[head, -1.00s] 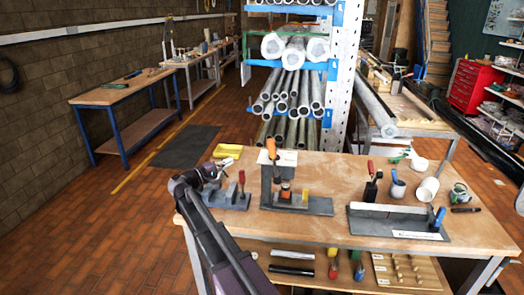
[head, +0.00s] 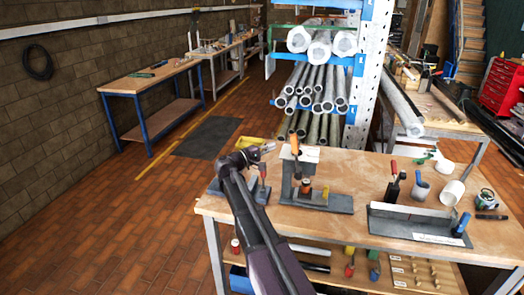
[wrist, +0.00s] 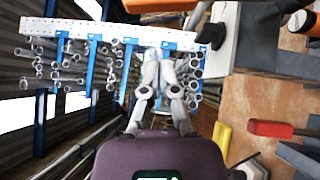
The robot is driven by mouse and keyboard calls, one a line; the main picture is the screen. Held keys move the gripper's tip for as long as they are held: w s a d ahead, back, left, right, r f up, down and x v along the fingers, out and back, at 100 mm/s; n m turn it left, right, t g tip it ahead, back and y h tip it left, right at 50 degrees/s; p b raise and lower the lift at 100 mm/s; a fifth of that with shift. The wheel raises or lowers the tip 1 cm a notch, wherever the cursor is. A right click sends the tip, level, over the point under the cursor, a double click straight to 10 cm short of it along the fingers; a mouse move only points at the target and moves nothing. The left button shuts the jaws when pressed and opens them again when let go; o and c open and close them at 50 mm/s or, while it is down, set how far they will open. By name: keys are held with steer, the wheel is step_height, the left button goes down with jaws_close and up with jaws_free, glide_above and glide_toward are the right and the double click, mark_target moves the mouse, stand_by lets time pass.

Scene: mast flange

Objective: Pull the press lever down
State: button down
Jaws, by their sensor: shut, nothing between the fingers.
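The press (head: 301,188) stands upright on its grey base on the workbench. Its lever has an orange handle (head: 295,146) that points upward at the top of the column, beside a white card (head: 309,154). My gripper (head: 268,148) is just left of the lever handle, at about its height in the picture; contact cannot be told. In the wrist view my gripper (wrist: 167,65) is shut and empty. An orange piece, apparently the lever handle (wrist: 155,4), is cut off by the top edge there, with a black knob (wrist: 212,35) beside it.
A red-handled clamp (head: 263,182) stands left of the press, under my gripper; its red handle (wrist: 270,129) shows in the wrist view. A grey fixture (head: 390,220) is at right. The pipe rack (head: 365,90) stands behind the bench.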

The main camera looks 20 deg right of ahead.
steer(key=shift+s+d+r+p, duration=0.15)
steer(key=shift+s+d, duration=0.15)
steer(key=shift+d, duration=0.5)
steer(key=shift+s+d+r+p, duration=0.15)
steer(key=shift+s+d, duration=0.2)
steer(key=shift+d, duration=0.4)
steer(key=shift+s+d+r+p, duration=0.15)
steer(key=shift+s+d, duration=0.15)
steer(key=shift+d, duration=0.5)
steer(key=shift+d, duration=0.15)
steer(key=shift+s+r, duration=0.1)
